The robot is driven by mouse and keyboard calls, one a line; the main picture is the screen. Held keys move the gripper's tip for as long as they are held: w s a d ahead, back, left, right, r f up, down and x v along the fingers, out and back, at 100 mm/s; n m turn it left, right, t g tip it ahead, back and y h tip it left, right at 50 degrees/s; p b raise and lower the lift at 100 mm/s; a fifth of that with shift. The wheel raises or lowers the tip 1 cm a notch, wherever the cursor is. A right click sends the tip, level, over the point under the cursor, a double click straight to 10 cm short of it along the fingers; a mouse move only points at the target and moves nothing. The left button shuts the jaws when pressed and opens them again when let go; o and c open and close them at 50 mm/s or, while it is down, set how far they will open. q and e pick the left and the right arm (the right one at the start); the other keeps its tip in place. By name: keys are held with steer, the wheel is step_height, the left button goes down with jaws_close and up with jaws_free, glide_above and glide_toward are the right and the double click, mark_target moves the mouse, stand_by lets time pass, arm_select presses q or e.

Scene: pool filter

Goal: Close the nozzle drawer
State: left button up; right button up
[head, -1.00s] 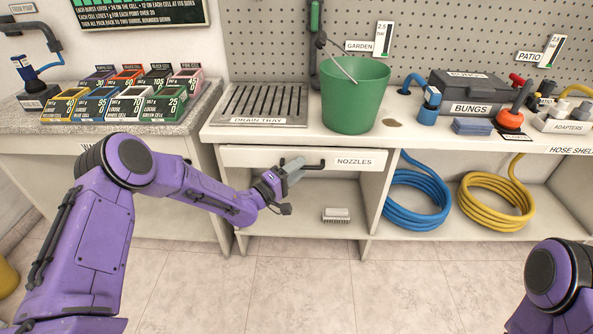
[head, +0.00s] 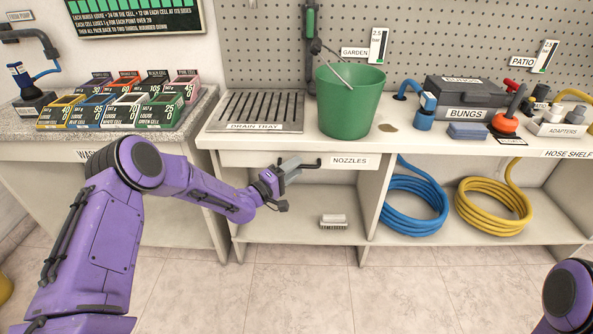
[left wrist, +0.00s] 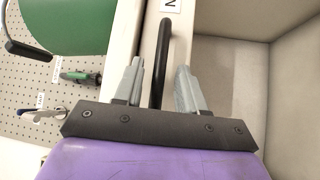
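The nozzle drawer (head: 237,160) is a white front under the countertop, labelled NOZZLES, with a black bar handle (head: 312,164). It looks flush or nearly flush with the counter; I cannot tell if a small gap is left. My left gripper (head: 288,167) is at the handle. In the left wrist view, its two grey fingers (left wrist: 159,88) stand apart on either side of the black handle (left wrist: 162,52), with space showing between. The fingers partly hide the handle in the head view. My right gripper is out of view; only part of my right arm shows at the lower right.
A drain tray (head: 259,106) and a green bucket (head: 349,103) stand on the counter above the drawer. Blue (head: 411,207) and yellow (head: 492,207) hoses lie coiled to the right. The floor in front is clear.

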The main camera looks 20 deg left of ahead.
arm_select(q)
steer(key=p+v, duration=0.1)
steer(key=v, duration=0.9)
steer(key=shift+s, duration=0.3)
steer(key=shift+a, duration=0.1)
